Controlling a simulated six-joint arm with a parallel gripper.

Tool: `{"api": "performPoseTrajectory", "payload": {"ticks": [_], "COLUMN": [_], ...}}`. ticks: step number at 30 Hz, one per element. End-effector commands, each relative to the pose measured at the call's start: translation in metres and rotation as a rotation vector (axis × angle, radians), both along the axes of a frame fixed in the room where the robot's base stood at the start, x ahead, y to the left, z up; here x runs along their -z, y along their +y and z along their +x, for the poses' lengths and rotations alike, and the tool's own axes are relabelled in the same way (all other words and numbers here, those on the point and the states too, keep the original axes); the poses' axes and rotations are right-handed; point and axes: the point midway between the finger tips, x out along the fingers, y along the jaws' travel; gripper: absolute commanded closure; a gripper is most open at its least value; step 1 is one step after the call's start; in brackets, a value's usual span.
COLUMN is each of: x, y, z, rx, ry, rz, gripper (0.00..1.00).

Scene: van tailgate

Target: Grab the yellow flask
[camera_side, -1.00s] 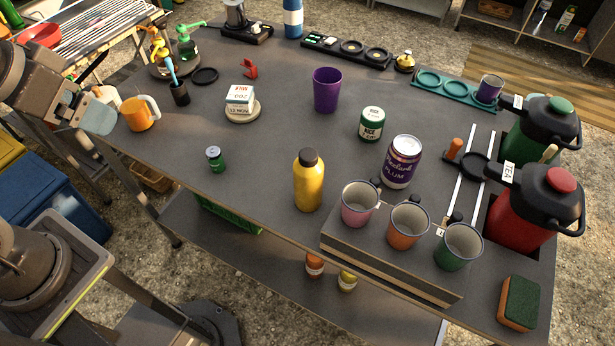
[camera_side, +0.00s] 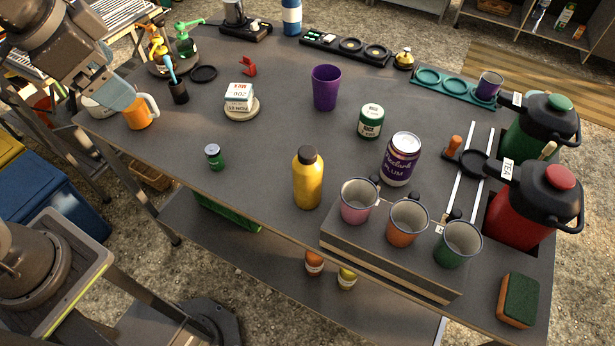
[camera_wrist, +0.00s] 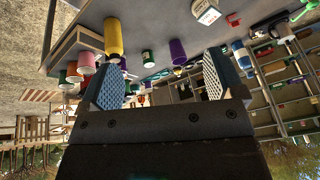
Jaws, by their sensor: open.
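The yellow flask (camera_side: 308,182) with a dark cap stands upright near the front edge of the grey table, just left of the mug rack. In the wrist view the flask (camera_wrist: 113,38) shows upside down, beyond the left finger and apart from it. My gripper (camera_wrist: 160,82) is open and empty, with its two textured finger pads spread. In the side view my gripper (camera_side: 115,95) is at the upper left, by the orange mug and well away from the flask; only part of it shows there.
A rack (camera_side: 390,262) with pink, orange and green mugs stands right of the flask. A purple can (camera_side: 401,160), a purple cup (camera_side: 326,88) and a green tin (camera_side: 371,122) stand behind. A small green jar (camera_side: 214,157) is left. The table between jar and flask is clear.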

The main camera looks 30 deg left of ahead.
Motion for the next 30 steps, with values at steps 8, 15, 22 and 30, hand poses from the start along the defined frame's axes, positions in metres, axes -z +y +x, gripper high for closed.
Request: {"api": "performPoseTrajectory", "payload": {"ticks": [8,15,22,30], "x": [-0.003,0.029,0.061,0.091], "y": [-0.078,-0.162,-0.214,-0.223], "z": [0.079,0.124,0.138,0.139], "rx": [0.691,1.277,1.628,1.698], "ry": [0.130,0.210,0.246,0.256], "rz": [0.191,0.308,0.358,0.365], "gripper": [0.12,0.12,0.12,0.12]}}
